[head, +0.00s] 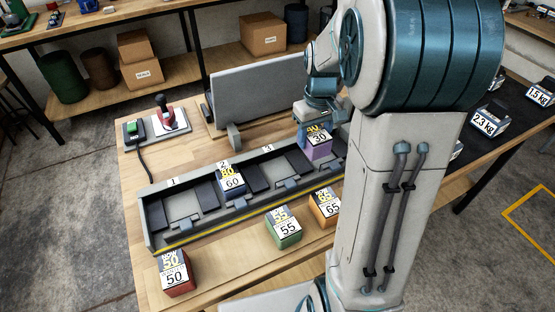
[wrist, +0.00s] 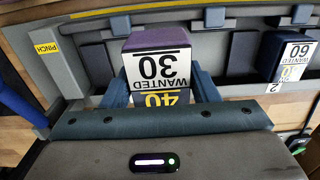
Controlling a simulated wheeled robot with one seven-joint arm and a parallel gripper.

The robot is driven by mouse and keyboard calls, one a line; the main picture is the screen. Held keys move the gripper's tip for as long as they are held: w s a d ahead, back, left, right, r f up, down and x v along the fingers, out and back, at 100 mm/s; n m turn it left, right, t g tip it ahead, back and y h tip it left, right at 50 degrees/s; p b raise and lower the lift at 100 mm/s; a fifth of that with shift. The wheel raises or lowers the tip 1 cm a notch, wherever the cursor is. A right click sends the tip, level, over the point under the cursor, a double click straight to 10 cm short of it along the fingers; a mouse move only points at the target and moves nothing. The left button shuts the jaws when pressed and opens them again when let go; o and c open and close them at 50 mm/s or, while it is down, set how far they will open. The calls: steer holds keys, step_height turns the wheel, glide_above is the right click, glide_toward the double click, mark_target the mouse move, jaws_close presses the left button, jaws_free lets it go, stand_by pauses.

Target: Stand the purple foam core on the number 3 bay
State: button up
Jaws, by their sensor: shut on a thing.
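The purple foam core (head: 319,149) carries a white 30 label and a yellow 40 marking. My gripper (head: 318,122) is shut on it from above, and the core looks upright over the right end of the grey rack (head: 148,222), right of the number 3 label (head: 267,148). In the wrist view the core (wrist: 158,41) sits between both fingers of my gripper (wrist: 162,82), its label facing the camera. The number 3 bay is partly hidden by the core and my arm. I cannot tell whether the core touches the bay floor.
A blue block (head: 232,182) marked 60 stands in the rack near label 2. Red (head: 175,274), green (head: 284,228) and orange (head: 325,207) blocks stand along the table front. A grey panel (head: 258,92) rises behind the rack. A joystick box (head: 167,121) is at left.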

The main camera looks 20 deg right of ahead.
steer(key=a+f, duration=0.1)
steer(key=a, duration=0.2)
steer(key=w+a+f, duration=0.1)
steer(key=a+f, duration=0.1)
steer(key=a, duration=0.1)
steer(key=w+a+f+p, duration=0.1)
steer(key=a+f, duration=0.1)
steer(key=a, duration=0.1)
steer(key=shift+w+f, duration=0.1)
steer(key=shift+f, duration=0.05)
steer(key=shift+f+p, duration=0.4)
steer(key=shift+f, duration=1.65)
steer(key=shift+f, duration=0.25)
steer(key=o, duration=1)
steer(key=shift+r, duration=0.1)
